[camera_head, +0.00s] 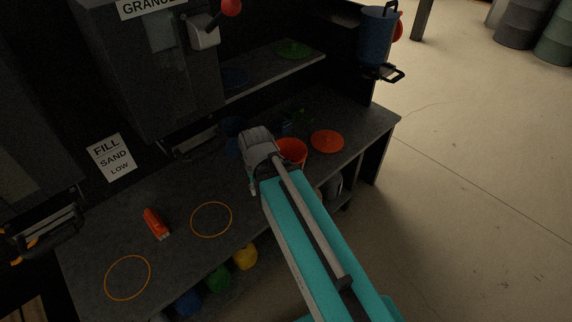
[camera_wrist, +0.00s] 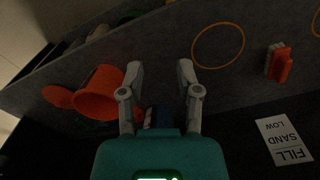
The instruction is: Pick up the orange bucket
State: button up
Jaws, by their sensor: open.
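The orange bucket (camera_head: 293,150) stands on the dark workbench beside my arm in the head view, which hides part of it. In the wrist view the orange bucket (camera_wrist: 97,95) is left of my gripper (camera_wrist: 160,72), outside the left finger and close to it. My gripper is open, with no orange bucket between its fingers. A dark blue item shows low between the fingers, partly hidden.
A flat orange disc (camera_head: 327,141) lies right of the bucket. An orange brush (camera_head: 156,224) and two orange rings (camera_head: 211,219) lie on the left bench. A blue container (camera_head: 233,128) stands behind. A shelf (camera_head: 275,75) overhangs the back. Open floor is at right.

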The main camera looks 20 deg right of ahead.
jog(key=w+d+f+n+t+h+b, duration=0.2)
jog(key=w+n+b, duration=0.5)
jog(key=w+n, duration=0.5)
jog(key=w+d+f+n+t+h+b, duration=0.3)
jog(key=w+d+f+n+h+b, duration=0.2)
jog(key=w+n, duration=0.8)
jog(key=shift+w+d+f+n+b, duration=0.2)
jog(key=shift+d+f+n+b, duration=0.5)
jog(key=shift+n, duration=0.4)
jog(key=b+x, duration=0.6)
jog(key=x, duration=0.2)
jog(key=shift+w+d, duration=0.2)
jog(key=shift+d, duration=0.15)
jog(key=shift+f+b, duration=0.15)
jog(key=shift+b, duration=0.15)
